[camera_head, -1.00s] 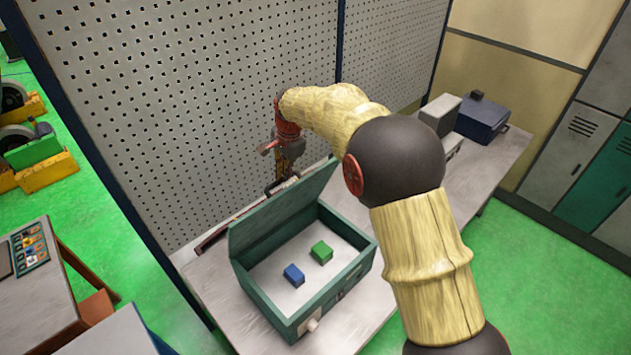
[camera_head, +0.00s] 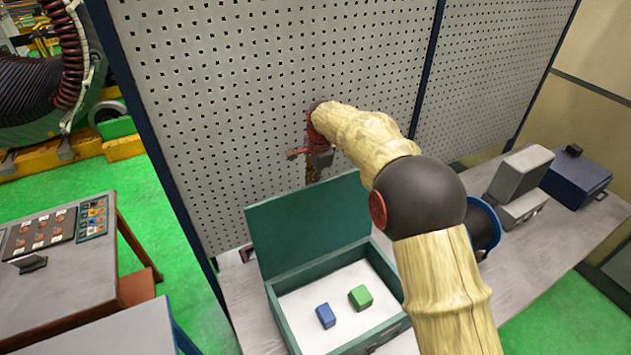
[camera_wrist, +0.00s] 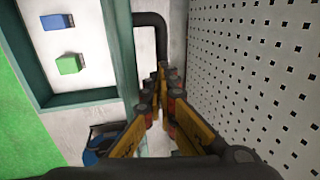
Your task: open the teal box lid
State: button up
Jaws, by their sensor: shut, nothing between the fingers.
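The teal box (camera_head: 388,272) stands on the workbench, and its lid (camera_head: 308,225) is raised to about upright, leaning a little back toward the pegboard. Inside lie a blue block (camera_head: 326,315) and a green block (camera_head: 360,296), both in plain view. My gripper (camera_wrist: 163,92) is shut with nothing between its fingers. It is behind the raised lid, between it and the pegboard; in the head view the lid hides its tips. In the wrist view the box (camera_wrist: 90,97) is at the left, and a dark bent handle (camera_wrist: 152,20) shows just beyond the fingertips.
The pegboard (camera_head: 270,90) rises close behind my gripper. To the right on the bench are a blue-rimmed spool (camera_head: 484,226), grey boxes (camera_head: 520,175) and a dark blue case (camera_head: 577,180). A side table (camera_head: 75,270) stands at the left.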

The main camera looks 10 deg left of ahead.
jog(key=o, duration=0.5)
jog(key=shift+w+a+f+p, duration=0.5)
jog(key=shift+w+p, duration=0.2)
jog(key=shift+p, duration=0.1)
jog(key=shift+c, duration=0.2)
jog(key=w+a+r+p, duration=0.1)
jog(key=w+a+p, duration=0.2)
jog(key=w, duration=0.3)
jog(key=shift+a, duration=0.65)
jog(key=shift+w+r, duration=0.1)
jog(key=v, duration=1.2)
jog(key=shift+w, duration=0.15)
